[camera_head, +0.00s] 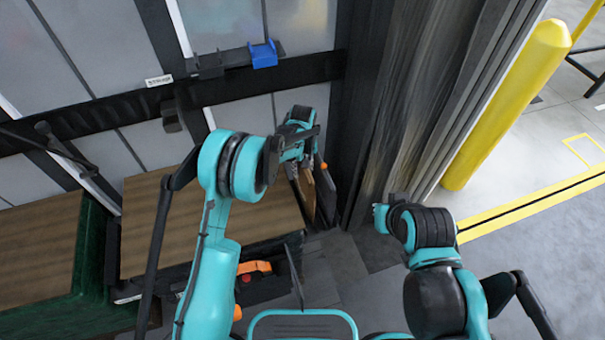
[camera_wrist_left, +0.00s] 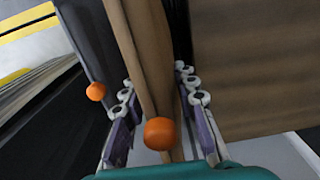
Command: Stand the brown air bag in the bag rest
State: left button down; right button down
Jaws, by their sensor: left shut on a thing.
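My left gripper (camera_head: 307,165) is shut on the brown air bag (camera_head: 309,194), beside the right end of a wood-topped load. In the left wrist view the bag (camera_wrist_left: 142,50) runs upright between the two fingers (camera_wrist_left: 160,125). An orange ball-shaped valve (camera_wrist_left: 160,133) shows at its near end. A dark, flat piece with another orange ball (camera_wrist_left: 96,92) stands just left of the bag; I cannot tell whether it is the bag rest. The bag's far end is hidden. Of my right arm, the wrist (camera_head: 425,228) shows, but its fingers cannot be made out.
The wood-topped load (camera_head: 150,215) lies left of the bag. A dark open tray (camera_head: 262,287) with an orange item (camera_head: 254,267) is in front. Dark curtain-like door padding (camera_head: 415,110) stands close on the right, with a yellow post (camera_head: 510,105) beyond. Floor at right is clear.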

pick_arm(q)
notch_tip(320, 180, down, 7)
jog(key=b, duration=0.3)
jog(key=shift+r, duration=0.2)
jog(key=shift+f+b, duration=0.55)
dwell(0.4)
jog(key=c, duration=1.1)
grip_release()
